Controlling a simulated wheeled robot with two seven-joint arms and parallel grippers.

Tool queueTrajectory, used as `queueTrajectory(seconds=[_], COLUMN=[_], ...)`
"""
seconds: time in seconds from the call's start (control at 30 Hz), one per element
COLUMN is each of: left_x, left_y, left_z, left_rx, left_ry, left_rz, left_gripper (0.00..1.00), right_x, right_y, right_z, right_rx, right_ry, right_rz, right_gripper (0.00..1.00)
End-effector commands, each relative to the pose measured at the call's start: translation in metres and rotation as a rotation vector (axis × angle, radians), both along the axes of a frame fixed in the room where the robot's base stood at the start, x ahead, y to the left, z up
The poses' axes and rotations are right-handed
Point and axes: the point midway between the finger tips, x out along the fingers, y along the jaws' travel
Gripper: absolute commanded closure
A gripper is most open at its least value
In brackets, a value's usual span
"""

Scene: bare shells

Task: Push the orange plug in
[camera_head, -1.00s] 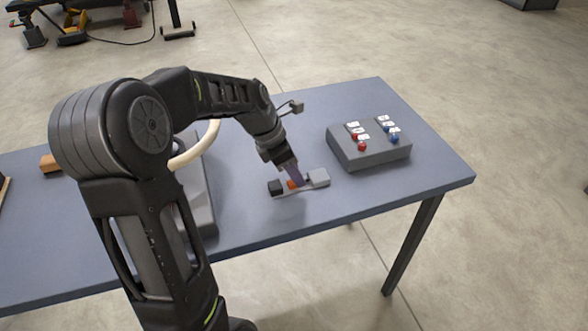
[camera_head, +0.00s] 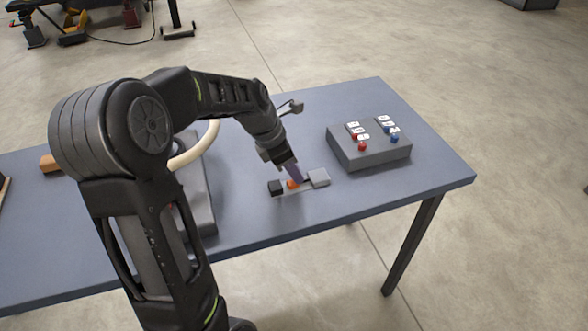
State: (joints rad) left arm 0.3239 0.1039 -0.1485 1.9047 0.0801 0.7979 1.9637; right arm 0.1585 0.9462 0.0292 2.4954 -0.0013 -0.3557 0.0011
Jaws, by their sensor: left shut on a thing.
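The orange plug (camera_head: 292,184) sits low on a small grey strip on the table, between a black block (camera_head: 275,187) at its left and a light grey block (camera_head: 319,177) at its right. My left gripper (camera_head: 296,175) points down at the plug from above, its fingers shut on it. The fingers hide much of the plug, and I cannot tell how far it is from the light grey block. My right gripper is not in view.
A grey box (camera_head: 370,150) with red and blue knobs and white labels stands to the right on the blue-grey table (camera_head: 400,190). A grey panel with a cream hose (camera_head: 197,150) is behind my arm. A brown block (camera_head: 48,163) lies far left.

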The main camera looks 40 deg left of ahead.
Motion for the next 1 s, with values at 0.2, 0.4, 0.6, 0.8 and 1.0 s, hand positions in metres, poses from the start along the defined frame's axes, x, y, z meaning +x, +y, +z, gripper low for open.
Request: queueTrajectory(seconds=[0.2,0.4,0.6,0.8,1.0], left_x=[0.0,0.0,0.0,-0.019,-0.028], left_y=[0.0,0.0,0.0,0.014,0.02], left_z=[0.0,0.0,0.0,0.002,0.0], left_rx=[0.0,0.0,0.0,0.001,0.001], left_ry=[0.0,0.0,0.0,0.001,0.001], left_rz=[0.0,0.0,0.0,0.002,0.0], left_gripper=[1.0,1.0,1.0,1.0,1.0], right_x=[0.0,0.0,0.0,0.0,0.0], right_y=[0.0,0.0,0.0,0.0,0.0], right_z=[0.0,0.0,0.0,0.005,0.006], right_rx=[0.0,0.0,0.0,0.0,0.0], right_ry=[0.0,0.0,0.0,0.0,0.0], right_rz=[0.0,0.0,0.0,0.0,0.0], right_gripper=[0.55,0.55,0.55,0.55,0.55])
